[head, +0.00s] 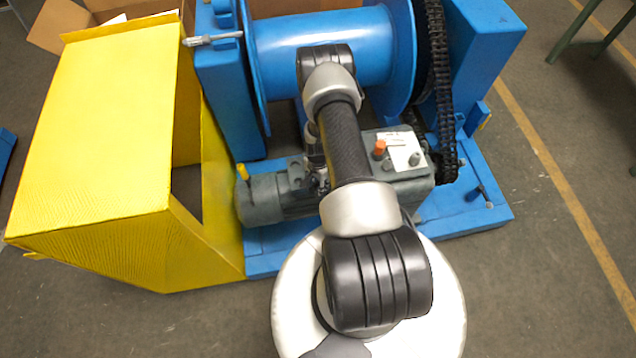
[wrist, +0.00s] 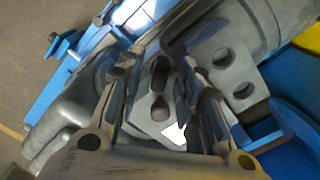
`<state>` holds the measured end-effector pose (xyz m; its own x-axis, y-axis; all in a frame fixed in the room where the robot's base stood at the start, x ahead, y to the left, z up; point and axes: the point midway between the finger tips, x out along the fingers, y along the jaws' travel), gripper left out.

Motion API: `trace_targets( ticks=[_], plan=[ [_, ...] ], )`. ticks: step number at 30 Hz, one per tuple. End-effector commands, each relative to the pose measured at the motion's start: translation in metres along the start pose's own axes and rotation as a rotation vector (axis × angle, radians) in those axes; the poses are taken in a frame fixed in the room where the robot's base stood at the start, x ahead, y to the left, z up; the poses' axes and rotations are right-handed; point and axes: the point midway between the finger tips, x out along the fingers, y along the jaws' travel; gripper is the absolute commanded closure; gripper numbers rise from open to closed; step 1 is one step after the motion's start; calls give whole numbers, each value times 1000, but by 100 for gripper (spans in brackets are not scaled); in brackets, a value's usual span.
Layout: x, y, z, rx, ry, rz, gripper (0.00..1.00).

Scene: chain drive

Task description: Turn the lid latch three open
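A grey motor and gear housing (head: 285,198) lies on the blue base frame below the drum. Its right part has a white plate (head: 402,148), an orange knob (head: 380,148) and a small grey knob (head: 414,159). I cannot tell which part is lid latch three. In the wrist view my gripper (wrist: 166,52) is open, its two fingers apart and nothing clearly held between them. Behind the fingers is a grey housing surface (wrist: 222,58) with round holes and a dark slot.
A blue drum (head: 350,40) and a black chain (head: 441,90) stand behind the housing. A large yellow guard (head: 100,130) stands at the left, with an open cardboard box (head: 62,22) behind it. The floor at right (head: 560,250) is clear.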

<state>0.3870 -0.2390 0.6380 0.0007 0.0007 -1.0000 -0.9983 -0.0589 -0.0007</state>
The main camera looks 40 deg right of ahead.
Motion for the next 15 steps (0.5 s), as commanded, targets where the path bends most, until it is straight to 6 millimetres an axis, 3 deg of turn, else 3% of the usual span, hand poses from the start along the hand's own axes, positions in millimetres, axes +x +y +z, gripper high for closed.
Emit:
trace_targets(
  ticks=[2,15],
  plan=[
    [0,0,0,0,0,0,67],
    [0,0,0,0,0,0,97]
  ],
)
